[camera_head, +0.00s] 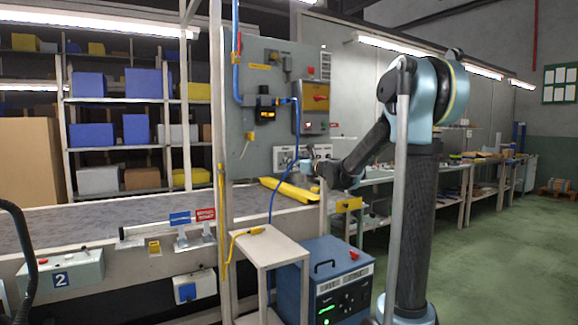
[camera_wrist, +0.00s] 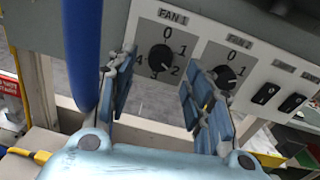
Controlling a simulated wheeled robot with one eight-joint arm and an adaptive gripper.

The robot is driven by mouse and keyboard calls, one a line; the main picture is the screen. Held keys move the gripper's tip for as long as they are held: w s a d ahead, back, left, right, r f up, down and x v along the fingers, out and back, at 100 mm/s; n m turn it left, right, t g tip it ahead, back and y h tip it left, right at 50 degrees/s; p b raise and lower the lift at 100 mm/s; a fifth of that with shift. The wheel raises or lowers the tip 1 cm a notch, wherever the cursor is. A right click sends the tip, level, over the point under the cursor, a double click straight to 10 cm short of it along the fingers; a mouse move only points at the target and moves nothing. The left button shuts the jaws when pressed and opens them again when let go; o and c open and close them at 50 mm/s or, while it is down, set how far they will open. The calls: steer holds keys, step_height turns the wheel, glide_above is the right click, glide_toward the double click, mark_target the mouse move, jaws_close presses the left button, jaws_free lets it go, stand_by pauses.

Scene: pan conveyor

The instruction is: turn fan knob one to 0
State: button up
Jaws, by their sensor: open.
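The FAN 1 knob (camera_wrist: 162,58) is a black round knob on a light panel plate (camera_wrist: 185,25) in the wrist view. Its dial numbers run from 0 at the top through 1 and 2 on the right to 4 on the left. Its pointer seems turned toward the lower right, near 2, but the exact setting is hard to tell. My gripper (camera_wrist: 159,72) is open, with one blue-grey finger on either side of the knob's lower part. Contact cannot be told. In the head view my gripper (camera_head: 312,167) is small, close in front of the control panel (camera_head: 262,75).
The FAN 2 knob (camera_wrist: 225,77) is close right, partly behind my right finger. Two black switches (camera_wrist: 265,93) sit farther right. A blue hose (camera_wrist: 82,50) hangs at the left. A yellow part (camera_head: 290,190) lies below the panel, above a blue box (camera_head: 325,280).

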steer(key=x, duration=0.4)
steer(key=c, duration=1.1)
steer(key=shift+s+a, duration=0.1)
